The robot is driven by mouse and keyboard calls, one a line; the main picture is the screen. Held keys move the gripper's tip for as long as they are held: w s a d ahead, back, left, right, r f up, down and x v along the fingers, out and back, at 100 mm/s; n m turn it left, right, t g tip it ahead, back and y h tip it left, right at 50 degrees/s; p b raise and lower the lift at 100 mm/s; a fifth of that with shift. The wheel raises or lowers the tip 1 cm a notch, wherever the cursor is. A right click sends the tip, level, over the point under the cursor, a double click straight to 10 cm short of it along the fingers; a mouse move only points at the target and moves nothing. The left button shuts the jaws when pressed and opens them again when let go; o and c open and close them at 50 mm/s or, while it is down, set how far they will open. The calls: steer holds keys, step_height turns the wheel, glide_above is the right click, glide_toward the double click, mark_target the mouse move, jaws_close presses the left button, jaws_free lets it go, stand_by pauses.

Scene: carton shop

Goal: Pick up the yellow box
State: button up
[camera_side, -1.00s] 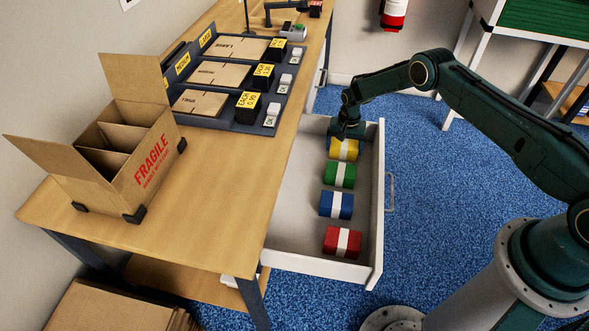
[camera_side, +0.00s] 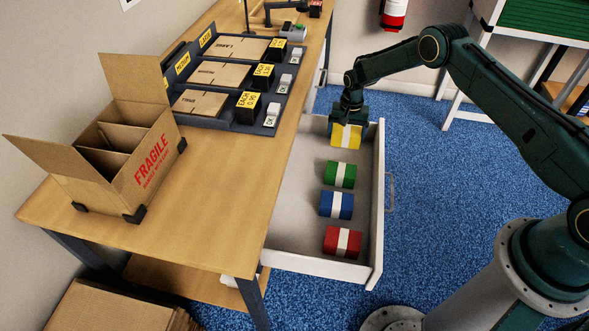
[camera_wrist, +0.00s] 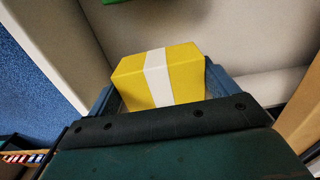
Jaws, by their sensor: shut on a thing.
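The yellow box (camera_side: 346,135) with a white band is held in my gripper (camera_side: 348,118), which is shut on it. In the side view it hangs near the far end of the open white drawer (camera_side: 290,225), apparently above the drawer floor. In the wrist view the yellow box (camera_wrist: 130,82) sits between the two blue-grey fingers (camera_wrist: 160,90). The lower part of the box is hidden there by the gripper body.
A green box (camera_side: 331,174), a blue box (camera_side: 327,204) and a red box (camera_side: 331,240) lie in a row in the drawer. A divided carton (camera_side: 150,175) marked FRAGILE stands open on the wooden table (camera_side: 215,215). A dark rack (camera_side: 250,128) holds flat cartons.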

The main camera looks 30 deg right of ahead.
mark_target(347, 132)
step_height(347, 132, up, 14)
stand_by(0.4)
steer(key=shift+r, duration=0.1)
stand_by(0.5)
